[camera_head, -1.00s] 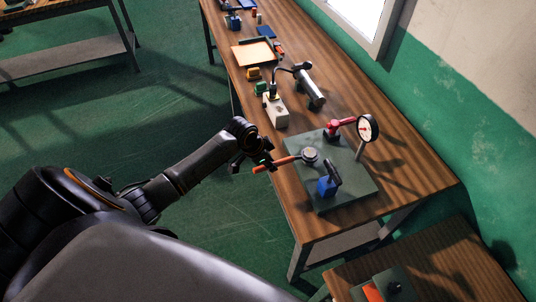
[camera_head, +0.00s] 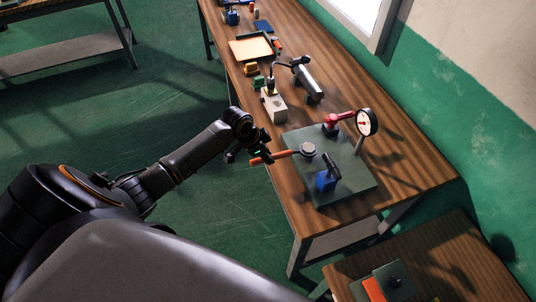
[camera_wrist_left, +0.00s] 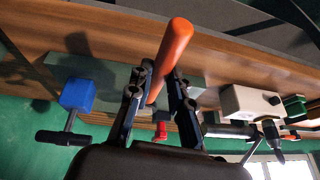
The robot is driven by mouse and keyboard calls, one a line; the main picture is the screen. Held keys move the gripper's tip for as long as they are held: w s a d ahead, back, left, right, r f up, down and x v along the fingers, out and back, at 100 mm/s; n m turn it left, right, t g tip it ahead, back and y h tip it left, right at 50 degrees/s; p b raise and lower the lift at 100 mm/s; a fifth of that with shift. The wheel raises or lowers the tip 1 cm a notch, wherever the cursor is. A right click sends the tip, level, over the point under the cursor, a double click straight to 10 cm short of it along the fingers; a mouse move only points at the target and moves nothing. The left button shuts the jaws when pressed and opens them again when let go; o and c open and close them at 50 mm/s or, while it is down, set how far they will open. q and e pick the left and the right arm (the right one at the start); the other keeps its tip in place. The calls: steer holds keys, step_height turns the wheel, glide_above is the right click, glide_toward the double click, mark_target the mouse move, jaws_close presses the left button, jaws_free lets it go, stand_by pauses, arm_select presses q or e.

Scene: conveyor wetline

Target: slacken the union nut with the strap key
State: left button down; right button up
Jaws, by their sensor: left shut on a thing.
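The strap key has an orange handle (camera_head: 272,158) that reaches out past the table edge. It also shows in the left wrist view (camera_wrist_left: 172,52). The key's far end meets the round grey union nut (camera_head: 308,149) on a dark green plate (camera_head: 352,181). Whether the strap sits fully around the nut is too small to tell. My left gripper (camera_head: 258,153) is shut on the handle at the table's near-left edge. In the left wrist view its two fingers (camera_wrist_left: 158,90) lie on either side of the handle. My right gripper is not in view.
A blue valve block (camera_head: 326,181) with a dark lever, a red-handled valve (camera_head: 334,122) and a dial gauge (camera_head: 367,122) stand on the plate. A white block (camera_head: 275,106) and a grey cylinder (camera_head: 309,82) are farther back. Floor left of the table is open.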

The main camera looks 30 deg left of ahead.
arm_select(q)
steer(key=shift+w+a, duration=0.1)
steer(key=shift+w, duration=0.05)
steer(key=shift+r+p, duration=0.5)
stand_by(0.9)
steer(key=shift+r, duration=1.05)
stand_by(1.7)
steer(key=shift+r, duration=2.5)
